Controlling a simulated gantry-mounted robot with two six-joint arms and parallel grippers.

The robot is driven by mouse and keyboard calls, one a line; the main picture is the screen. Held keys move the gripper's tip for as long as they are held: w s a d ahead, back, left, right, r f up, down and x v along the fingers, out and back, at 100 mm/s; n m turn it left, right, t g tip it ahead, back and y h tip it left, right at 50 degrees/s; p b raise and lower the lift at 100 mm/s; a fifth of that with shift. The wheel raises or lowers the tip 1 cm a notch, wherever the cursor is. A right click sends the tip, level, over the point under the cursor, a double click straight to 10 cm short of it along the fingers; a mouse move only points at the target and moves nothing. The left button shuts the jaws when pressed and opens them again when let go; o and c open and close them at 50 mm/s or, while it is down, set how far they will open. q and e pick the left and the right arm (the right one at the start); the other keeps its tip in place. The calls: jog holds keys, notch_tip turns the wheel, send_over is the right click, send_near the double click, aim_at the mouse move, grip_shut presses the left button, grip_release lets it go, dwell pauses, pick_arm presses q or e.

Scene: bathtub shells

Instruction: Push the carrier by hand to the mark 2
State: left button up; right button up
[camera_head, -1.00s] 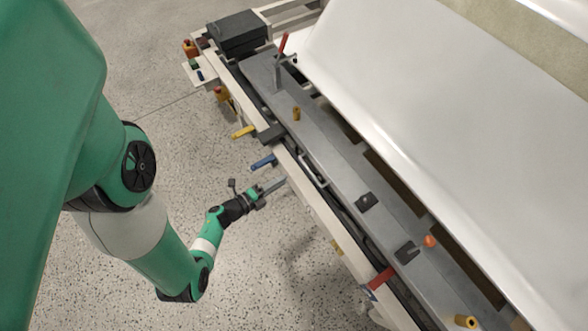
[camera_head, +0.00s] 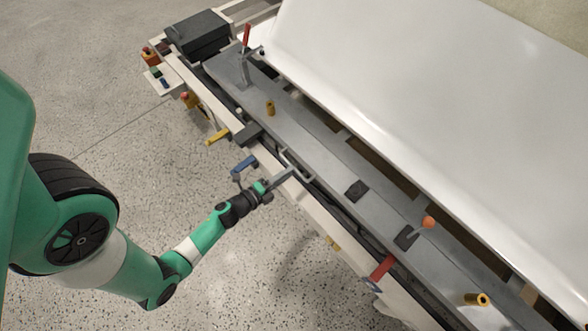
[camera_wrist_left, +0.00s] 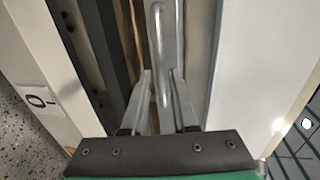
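The carrier is a long grey plate (camera_head: 325,165) under the white tub shell (camera_head: 400,90). A metal bar handle (camera_head: 292,158) stands on its near side. My left gripper (camera_head: 292,173) is at the handle, its fingers pointing toward the plate. In the left wrist view the handle (camera_wrist_left: 161,45) runs between the two fingers (camera_wrist_left: 161,90), which look apart with narrow gaps beside the bar. Contact is not clear. A label with a "0" (camera_wrist_left: 38,100) is on the pale rail. A mark 2 cannot be made out. My right gripper is not in view.
A blue lever (camera_head: 244,164), a yellow lever (camera_head: 218,136) and a red lever (camera_head: 383,267) stick out along the near side. A black box (camera_head: 198,33) stands at the far end. An orange ball knob (camera_head: 428,222) is on the plate. Speckled floor (camera_head: 90,100) is free at left.

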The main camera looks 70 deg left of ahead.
pick_arm(q)
jog(key=shift+b+x, duration=0.35)
jog(key=shift+x, duration=1.6)
grip_shut()
